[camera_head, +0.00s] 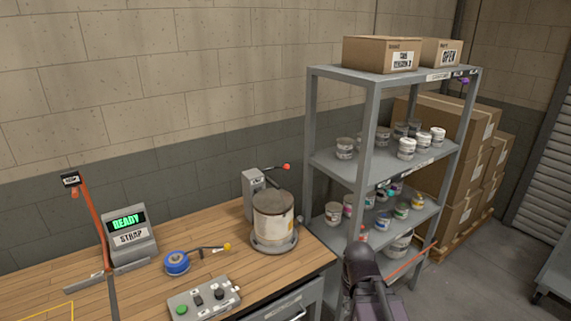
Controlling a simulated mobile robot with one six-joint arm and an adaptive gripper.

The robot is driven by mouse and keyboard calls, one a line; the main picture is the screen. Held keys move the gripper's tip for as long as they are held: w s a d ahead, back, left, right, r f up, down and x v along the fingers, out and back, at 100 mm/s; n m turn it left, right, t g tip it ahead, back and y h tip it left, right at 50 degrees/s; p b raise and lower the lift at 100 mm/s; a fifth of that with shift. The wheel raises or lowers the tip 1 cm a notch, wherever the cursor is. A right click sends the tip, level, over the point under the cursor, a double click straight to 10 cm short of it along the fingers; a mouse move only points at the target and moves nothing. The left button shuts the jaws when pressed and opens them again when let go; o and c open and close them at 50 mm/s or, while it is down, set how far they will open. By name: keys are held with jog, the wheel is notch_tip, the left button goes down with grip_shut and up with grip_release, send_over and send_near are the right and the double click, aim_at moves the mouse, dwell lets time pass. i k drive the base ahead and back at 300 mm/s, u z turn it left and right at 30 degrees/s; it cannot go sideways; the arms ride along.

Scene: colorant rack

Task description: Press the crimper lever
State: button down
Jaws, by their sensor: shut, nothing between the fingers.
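A grey upright machine (252,190) stands on the wooden bench, behind and left of a large can. A short lever with a red knob (286,167) sticks out to the right from its top, above the can. A second lever with a yellow knob (227,247) lies low beside a blue reel (177,262). No readable label tells which lever is the crimper's. A dark part of my arm shows at the lower right, in front of the shelf. My gripper's fingers are not visible.
The can (273,216) sits on a round grey base. A STRAP unit (130,235) reads READY, beside an orange post (91,220). A button box (204,298) is at the bench front. The metal rack (313,150) holds several small pots; cartons (477,160) stand behind.

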aim_at(287, 167)
jog(key=z, duration=0.2)
jog(key=i, duration=1.2)
jog(key=u, duration=0.2)
